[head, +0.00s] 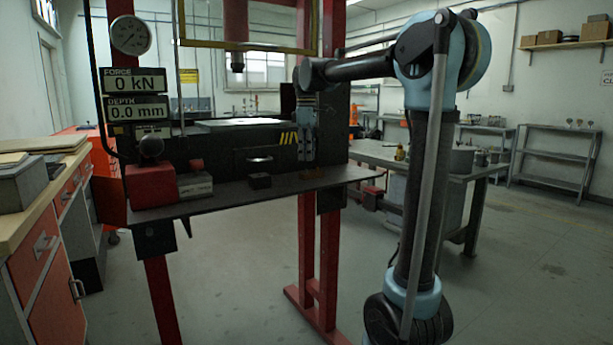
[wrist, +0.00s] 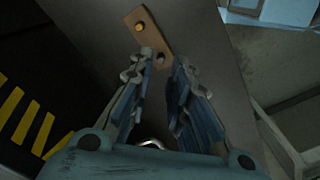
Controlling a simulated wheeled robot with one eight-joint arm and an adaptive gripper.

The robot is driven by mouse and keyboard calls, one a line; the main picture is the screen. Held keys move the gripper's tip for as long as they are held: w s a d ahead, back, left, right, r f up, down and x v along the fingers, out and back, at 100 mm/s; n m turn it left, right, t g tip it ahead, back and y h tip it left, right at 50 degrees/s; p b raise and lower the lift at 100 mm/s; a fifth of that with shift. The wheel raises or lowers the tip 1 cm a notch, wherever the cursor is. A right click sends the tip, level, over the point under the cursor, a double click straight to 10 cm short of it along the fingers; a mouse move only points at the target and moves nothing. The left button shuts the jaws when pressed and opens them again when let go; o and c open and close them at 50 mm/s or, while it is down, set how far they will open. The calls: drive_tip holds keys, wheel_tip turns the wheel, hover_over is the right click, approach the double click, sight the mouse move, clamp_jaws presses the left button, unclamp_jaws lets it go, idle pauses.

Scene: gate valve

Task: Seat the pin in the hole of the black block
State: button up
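My gripper (head: 306,158) points down over the right part of the dark press shelf. In the wrist view its two fingers (wrist: 165,57) are apart, with a gap between the tips. A brown strip-like holder (wrist: 149,36) lies on the shelf below the fingertips; it also shows in the head view (head: 314,174). It carries a brass-coloured round top (wrist: 140,27) and a darker round spot (wrist: 160,57) between the fingertips; I cannot tell which is a pin. A small black block (head: 260,181) sits on the shelf left of the gripper. Its hole is not visible.
The shelf (head: 225,195) also bears a red block (head: 151,185) and a grey block (head: 195,185) at left. A dark housing with a shiny handle (head: 260,159) and yellow stripes stands behind. Red press posts rise beside it. A workbench (head: 390,157) stands at right.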

sight(306, 172)
wheel_tip(306, 172, down, 5)
drive_tip(key=shift+a, duration=0.1)
idle(0.3)
clamp_jaws()
